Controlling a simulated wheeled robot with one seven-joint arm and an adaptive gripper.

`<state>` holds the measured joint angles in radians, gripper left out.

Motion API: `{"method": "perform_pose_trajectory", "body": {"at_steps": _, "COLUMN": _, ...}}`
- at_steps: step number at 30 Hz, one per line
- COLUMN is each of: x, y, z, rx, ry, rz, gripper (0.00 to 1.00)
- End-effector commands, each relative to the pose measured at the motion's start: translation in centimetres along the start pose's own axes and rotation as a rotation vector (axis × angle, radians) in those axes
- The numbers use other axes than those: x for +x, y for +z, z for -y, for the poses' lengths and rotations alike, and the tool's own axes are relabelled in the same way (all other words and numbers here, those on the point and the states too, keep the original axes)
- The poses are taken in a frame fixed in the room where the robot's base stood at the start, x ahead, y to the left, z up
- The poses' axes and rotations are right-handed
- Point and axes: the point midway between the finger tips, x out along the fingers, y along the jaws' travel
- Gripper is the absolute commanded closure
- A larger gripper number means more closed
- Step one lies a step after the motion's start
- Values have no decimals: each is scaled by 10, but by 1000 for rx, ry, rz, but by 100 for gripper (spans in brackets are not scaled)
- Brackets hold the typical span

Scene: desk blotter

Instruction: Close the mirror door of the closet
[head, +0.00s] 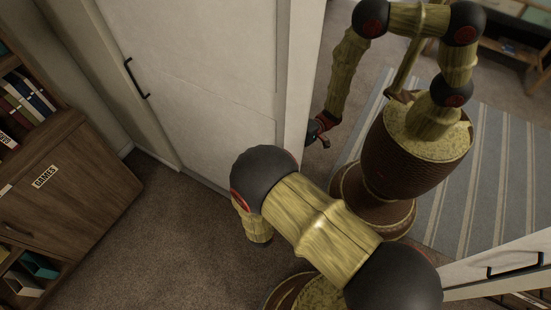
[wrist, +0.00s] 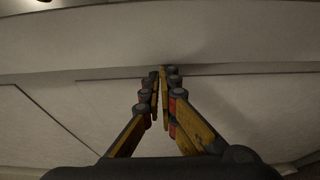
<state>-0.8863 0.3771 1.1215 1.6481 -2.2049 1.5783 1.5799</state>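The mirror door (head: 490,160) fills the right of the head view. It has a pale frame with a black handle (head: 515,265) at lower right and reflects my arm and a striped rug. The mirror door's pale left edge (head: 300,80) stands beside the white closet panel (head: 200,70). My gripper itself is hidden behind my arm in the head view; only its reflection shows in the mirror. In the wrist view my gripper (wrist: 164,72) has its fingertips together, with nothing seen between them. The tips point at a pale ledge or panel; contact cannot be told.
The white panel has its own black handle (head: 136,80) at left. A brown wooden cabinet (head: 70,195) labelled GAMES, with books above, stands at far left. Brown carpet (head: 180,240) between the cabinet and my arm is clear. More books (head: 525,300) show at bottom right.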

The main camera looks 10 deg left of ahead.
Motion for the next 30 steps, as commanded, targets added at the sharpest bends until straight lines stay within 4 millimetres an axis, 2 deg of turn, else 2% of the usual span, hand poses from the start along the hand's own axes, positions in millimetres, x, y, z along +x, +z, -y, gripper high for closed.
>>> {"method": "perform_pose_trajectory", "body": {"at_steps": 1, "x": -2, "y": 9, "z": 6, "rx": -13, "ry": -10, "rz": 14, "gripper": 100}}
{"method": "perform_pose_trajectory", "body": {"at_steps": 5, "x": 0, "y": 0, "z": 7, "rx": -11, "ry": -10, "rz": 14, "gripper": 100}}
{"method": "perform_pose_trajectory", "body": {"at_steps": 11, "x": 12, "y": -39, "z": 6, "rx": -1, "ry": -2, "rz": 12, "gripper": 100}}
{"method": "perform_pose_trajectory", "body": {"at_steps": 21, "x": -57, "y": -43, "z": 0, "rx": -5, "ry": -3, "rz": 6, "gripper": 100}}
{"method": "perform_pose_trajectory", "body": {"at_steps": 27, "x": -80, "y": -43, "z": 0, "rx": -3, "ry": -1, "rz": 8, "gripper": 100}}
{"method": "perform_pose_trajectory", "body": {"at_steps": 30, "x": -85, "y": -43, "z": 1, "rx": -2, "ry": -1, "rz": 9, "gripper": 100}}
